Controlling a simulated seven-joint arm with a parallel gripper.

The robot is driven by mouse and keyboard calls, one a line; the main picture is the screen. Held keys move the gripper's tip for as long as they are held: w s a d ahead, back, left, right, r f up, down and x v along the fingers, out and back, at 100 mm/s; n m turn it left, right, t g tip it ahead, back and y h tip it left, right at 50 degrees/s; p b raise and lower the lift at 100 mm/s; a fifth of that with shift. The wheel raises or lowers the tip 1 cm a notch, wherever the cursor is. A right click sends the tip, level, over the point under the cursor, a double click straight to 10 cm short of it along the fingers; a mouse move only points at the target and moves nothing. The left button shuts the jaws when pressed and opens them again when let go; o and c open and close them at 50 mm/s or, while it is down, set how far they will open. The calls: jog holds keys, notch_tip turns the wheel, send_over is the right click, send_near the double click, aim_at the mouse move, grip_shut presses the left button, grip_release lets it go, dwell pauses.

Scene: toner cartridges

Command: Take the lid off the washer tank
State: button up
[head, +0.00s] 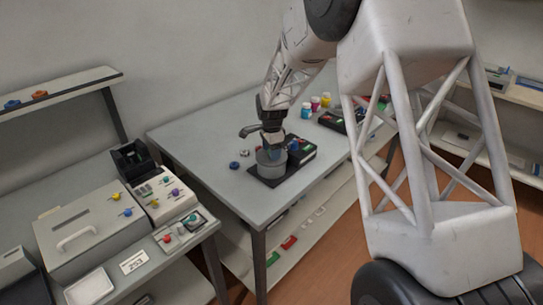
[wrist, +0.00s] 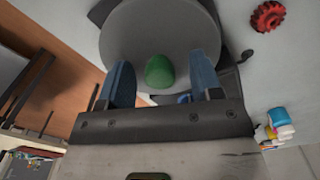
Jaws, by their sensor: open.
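The washer tank appears to be the short grey cylinder (head: 271,168) on a black base on the middle table. My gripper (head: 272,148) is directly above the tank, pointing down. In the wrist view my gripper (wrist: 163,78) has its two blue fingers apart, one on each side of the green knob. A gap shows between the knob and each finger. In the head view the gripper hides the knob.
A black tray with green and red parts (head: 302,150) adjoins the tank's right side. A dark spout-like thing (head: 250,130) stands behind. A blue knob (head: 234,165) lies left; small coloured bottles (head: 306,111) stand farther back. The table's front left is clear.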

jog(key=c, duration=1)
jog(key=shift+r, duration=0.1)
jog(key=shift+r, duration=0.7)
notch_tip(320, 180, up, 2)
jog(key=shift+r, duration=0.15)
jog(key=s+d, duration=0.1)
jog(key=s, duration=0.4)
jog(key=s+d, duration=0.1)
jog(key=s, duration=0.4)
jog(key=s+d+r, duration=0.1)
jog(key=s, duration=0.4)
jog(key=shift+s, duration=0.35)
